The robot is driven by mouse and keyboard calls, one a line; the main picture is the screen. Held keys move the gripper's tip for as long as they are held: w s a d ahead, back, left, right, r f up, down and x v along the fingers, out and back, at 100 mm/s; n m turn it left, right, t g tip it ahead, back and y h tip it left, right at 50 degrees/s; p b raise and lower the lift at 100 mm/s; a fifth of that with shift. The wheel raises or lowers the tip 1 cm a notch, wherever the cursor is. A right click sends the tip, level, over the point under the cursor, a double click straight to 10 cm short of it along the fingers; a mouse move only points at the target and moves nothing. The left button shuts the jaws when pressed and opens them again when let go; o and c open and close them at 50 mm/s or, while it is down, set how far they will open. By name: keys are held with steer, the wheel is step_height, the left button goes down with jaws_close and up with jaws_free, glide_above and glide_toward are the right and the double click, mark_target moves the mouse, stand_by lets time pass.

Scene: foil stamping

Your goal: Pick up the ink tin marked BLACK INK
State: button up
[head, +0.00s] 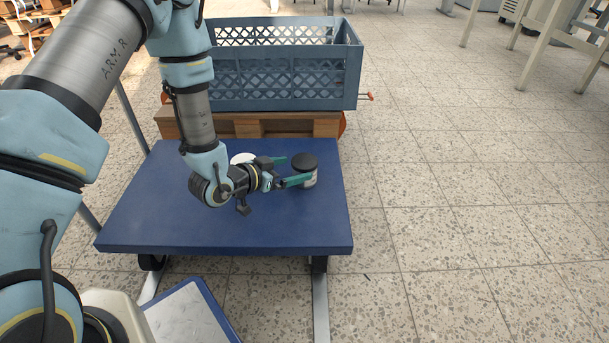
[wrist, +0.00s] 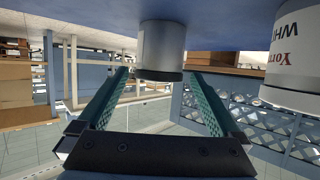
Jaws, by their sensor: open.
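A tin with a black lid (head: 304,160) and pale grey sides stands upright on the blue table (head: 200,228). In the wrist view, which is upside down, this tin (wrist: 162,45) sits between the far ends of the fingers. No lettering shows on its visible side. My gripper (head: 290,171) is open, with its green fingers reaching level toward the tin, one on each side. Neither finger clearly touches it. A second tin, with a white lid (head: 241,157), is partly hidden behind my gripper; its label (wrist: 285,38) shows "WH" in the wrist view.
A blue-grey lattice crate (head: 290,90) stands on a wooden pallet (head: 290,125) behind the table. The table's right edge is close to the black-lidded tin. The front of the table is bare. Tiled floor lies open to the right.

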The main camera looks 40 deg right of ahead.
mark_target(305, 165)
steer(key=shift+b+x, duration=1.55)
steer(key=shift+x, duration=1.2)
steer(key=shift+c, duration=0.2)
steer(key=c, duration=1.4)
steer(key=shift+r, duration=0.1)
